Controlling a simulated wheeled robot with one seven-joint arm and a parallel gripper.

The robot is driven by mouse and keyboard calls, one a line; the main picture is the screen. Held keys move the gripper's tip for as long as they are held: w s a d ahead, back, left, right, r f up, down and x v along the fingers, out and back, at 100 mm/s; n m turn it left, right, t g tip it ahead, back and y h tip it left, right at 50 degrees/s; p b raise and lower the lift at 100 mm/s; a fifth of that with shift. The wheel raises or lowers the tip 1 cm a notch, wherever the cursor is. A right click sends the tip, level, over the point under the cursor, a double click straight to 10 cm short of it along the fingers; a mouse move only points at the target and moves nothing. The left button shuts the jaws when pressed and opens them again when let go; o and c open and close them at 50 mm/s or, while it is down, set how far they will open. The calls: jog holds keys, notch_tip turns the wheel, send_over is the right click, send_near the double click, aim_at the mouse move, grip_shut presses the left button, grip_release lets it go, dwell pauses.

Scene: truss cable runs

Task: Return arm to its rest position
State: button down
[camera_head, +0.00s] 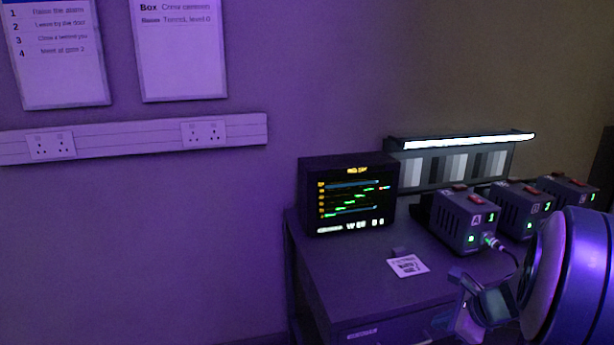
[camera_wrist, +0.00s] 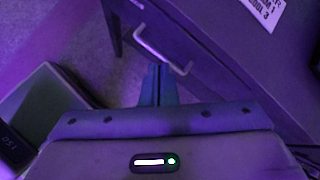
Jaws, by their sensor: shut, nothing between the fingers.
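My gripper (camera_wrist: 160,72) shows in the wrist view, its two fingers together at the middle of the picture with nothing between them. It points down past the front of a desk, beside a drawer handle (camera_wrist: 162,52), and whether it touches the handle I cannot tell. In the head view my arm fills the lower right and hides part of the desk (camera_head: 325,275) and its drawer front.
On the desk stand a monitor (camera_head: 348,196), several dark boxes with green lights, the nearest (camera_head: 464,222) with a cable plugged in, and a printed card (camera_head: 408,265). A lit striped panel (camera_head: 455,165) stands behind. Wall sockets (camera_head: 205,133) are left. Floor (camera_wrist: 95,45) shows beside the desk.

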jog(key=s+a+r+n+g+h+p, duration=0.3)
jog(key=s+a+r+n+p, duration=0.6)
jog(key=s+a+r+n, duration=0.6)
jog(key=s+a+n, duration=0.1)
jog(key=a+n, duration=0.1)
jog(key=n, duration=0.7)
jog(key=shift+r+g+h, duration=0.3)
jog(key=shift+g+h, duration=0.1)
jog(key=shift+s, duration=0.1)
